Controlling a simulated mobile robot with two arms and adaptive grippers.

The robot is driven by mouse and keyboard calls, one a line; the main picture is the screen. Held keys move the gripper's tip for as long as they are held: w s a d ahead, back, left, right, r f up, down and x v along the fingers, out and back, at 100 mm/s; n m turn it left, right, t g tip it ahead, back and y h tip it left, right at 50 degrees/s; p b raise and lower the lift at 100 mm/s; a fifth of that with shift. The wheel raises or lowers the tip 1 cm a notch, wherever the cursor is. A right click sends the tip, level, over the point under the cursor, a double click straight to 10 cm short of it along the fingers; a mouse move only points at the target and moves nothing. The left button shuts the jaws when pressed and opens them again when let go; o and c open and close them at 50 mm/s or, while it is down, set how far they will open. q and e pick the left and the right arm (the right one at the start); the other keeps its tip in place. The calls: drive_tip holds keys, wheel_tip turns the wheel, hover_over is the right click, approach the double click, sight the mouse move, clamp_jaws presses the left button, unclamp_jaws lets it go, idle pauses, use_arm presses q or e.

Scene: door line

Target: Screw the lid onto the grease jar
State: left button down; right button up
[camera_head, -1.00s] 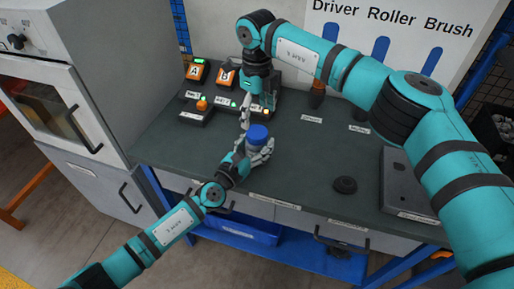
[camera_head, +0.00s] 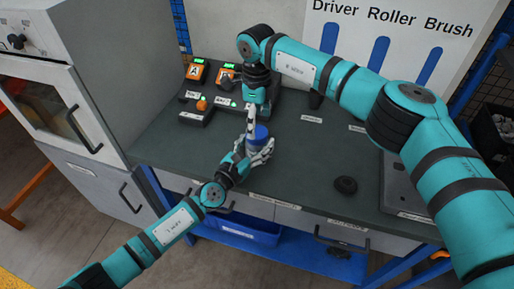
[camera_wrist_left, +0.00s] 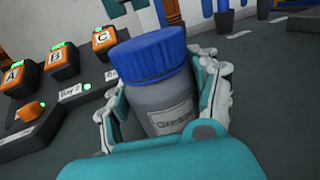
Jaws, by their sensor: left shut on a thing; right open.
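The grease jar (camera_wrist_left: 165,110) is grey with a label reading "Grease". The blue lid (camera_wrist_left: 150,55) sits on top of its mouth; how tightly cannot be told. In the head view the jar (camera_head: 252,147) and lid (camera_head: 260,134) are above the bench's front part. My left gripper (camera_head: 258,153) is shut around the jar's body, with fingers on both sides of it in the left wrist view. My right gripper (camera_head: 252,124) is open and points down just above and beside the lid. Its far finger is hard to make out, and contact with the lid cannot be told.
Control boxes with orange panels A (camera_head: 194,72) and B (camera_head: 226,76) stand behind on the left, and an orange-button box (camera_head: 201,105) nearer. A black ring (camera_head: 345,185) and a grey case (camera_head: 398,185) lie right. The bench's middle (camera_head: 310,150) is clear.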

sight(257, 132)
drive_tip(key=shift+f, duration=1.95)
drive_tip(key=shift+c, duration=0.2)
drive_tip(key=c, duration=1.2)
drive_tip(key=o, duration=1.4)
drive_tip(key=shift+c, duration=0.2)
drive_tip(key=shift+r, duration=0.1)
wheel_tip(257, 132, up, 12)
use_arm(q)
drive_tip(key=shift+c, duration=0.9)
unclamp_jaws()
